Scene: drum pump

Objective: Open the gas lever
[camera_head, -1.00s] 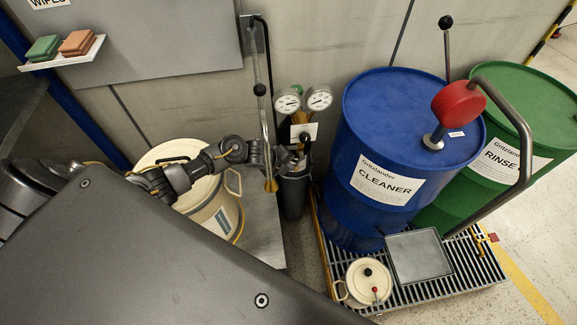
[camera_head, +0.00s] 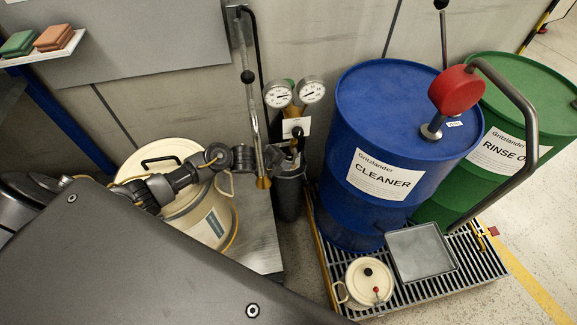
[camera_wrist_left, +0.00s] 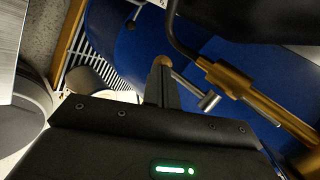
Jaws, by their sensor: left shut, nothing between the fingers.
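The gas bottle (camera_head: 289,192) is a dark cylinder standing between the grey plate and the blue drum. Two round gauges (camera_head: 294,94) and a white tag sit above it. My left gripper (camera_head: 284,158) is at the bottle's top, partly hiding the valve. In the left wrist view its fingers (camera_wrist_left: 161,82) are shut and empty, close to brass fittings (camera_wrist_left: 228,78) and a short silver rod (camera_wrist_left: 208,100). Contact cannot be told. My right gripper is not in view.
A blue CLEANER drum (camera_head: 350,110) with a red-headed pump (camera_head: 456,90) stands right of the bottle, beside a green RINSE drum (camera_head: 510,95). A cream lidded bucket (camera_head: 205,212) is under my left arm. A vertical pipe (camera_head: 250,105) rises close left of the gripper.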

